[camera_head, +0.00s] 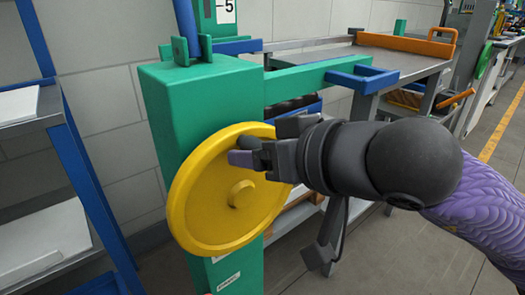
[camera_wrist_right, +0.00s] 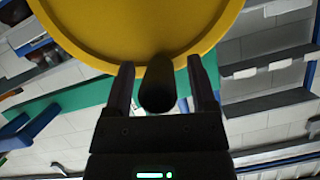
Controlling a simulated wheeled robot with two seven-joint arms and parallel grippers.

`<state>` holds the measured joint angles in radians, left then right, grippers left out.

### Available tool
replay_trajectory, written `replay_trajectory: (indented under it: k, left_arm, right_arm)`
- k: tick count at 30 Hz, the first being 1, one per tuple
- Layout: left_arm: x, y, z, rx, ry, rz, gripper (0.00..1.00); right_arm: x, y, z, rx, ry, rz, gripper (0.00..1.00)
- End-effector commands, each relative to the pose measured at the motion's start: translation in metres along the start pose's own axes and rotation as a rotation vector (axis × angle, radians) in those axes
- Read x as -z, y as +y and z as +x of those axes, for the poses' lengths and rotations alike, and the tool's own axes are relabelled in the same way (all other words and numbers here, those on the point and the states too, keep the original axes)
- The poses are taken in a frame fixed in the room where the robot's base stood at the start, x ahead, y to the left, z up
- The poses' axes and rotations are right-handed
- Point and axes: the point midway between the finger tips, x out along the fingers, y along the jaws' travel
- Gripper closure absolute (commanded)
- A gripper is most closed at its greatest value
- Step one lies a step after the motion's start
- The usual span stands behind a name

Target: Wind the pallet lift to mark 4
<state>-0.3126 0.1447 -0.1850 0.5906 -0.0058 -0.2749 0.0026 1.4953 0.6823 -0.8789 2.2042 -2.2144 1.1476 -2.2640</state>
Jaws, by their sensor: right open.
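The yellow handwheel (camera_head: 215,205) is on the front of the green lift column (camera_head: 200,95), with a yellow hub at its middle. A dark round crank handle (camera_wrist_right: 157,85) stands out from the wheel near its rim. My right gripper (camera_head: 255,152) is at the wheel's upper part. In the right wrist view, its two fingers (camera_wrist_right: 162,88) are open, one on each side of the handle, with a gap on both sides. A scale plate (camera_head: 225,10) above the column shows a mark 5; other marks are out of view. My left gripper is not in view.
A blue-framed shelf (camera_head: 75,160) with white boards stands at the left. A green arm (camera_head: 310,78) with a blue end (camera_head: 362,78) reaches right from the column. A grey table (camera_head: 400,58) with an orange handle stands behind. Open floor (camera_head: 420,245) lies at the right.

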Motion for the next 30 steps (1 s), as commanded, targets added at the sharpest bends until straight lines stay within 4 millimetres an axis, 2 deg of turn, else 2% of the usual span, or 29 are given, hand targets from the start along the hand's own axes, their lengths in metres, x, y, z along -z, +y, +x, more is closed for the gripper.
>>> replay_trajectory:
  k: [5, 12, 18, 30]
  left_arm:
    - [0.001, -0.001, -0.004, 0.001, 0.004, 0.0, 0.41]
    - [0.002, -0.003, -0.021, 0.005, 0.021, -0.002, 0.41]
    - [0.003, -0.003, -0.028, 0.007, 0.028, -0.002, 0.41]
    - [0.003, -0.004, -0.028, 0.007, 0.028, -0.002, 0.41]
  right_arm:
    - [0.003, 0.0, -0.009, -0.002, 0.004, -0.002, 0.27]
    - [0.004, 0.0, -0.063, -0.005, 0.005, -0.003, 0.27]
    - [0.002, 0.0, -0.095, -0.002, 0.002, -0.001, 0.27]
    - [0.0, 0.0, -0.099, 0.0, 0.0, 0.0, 0.27]
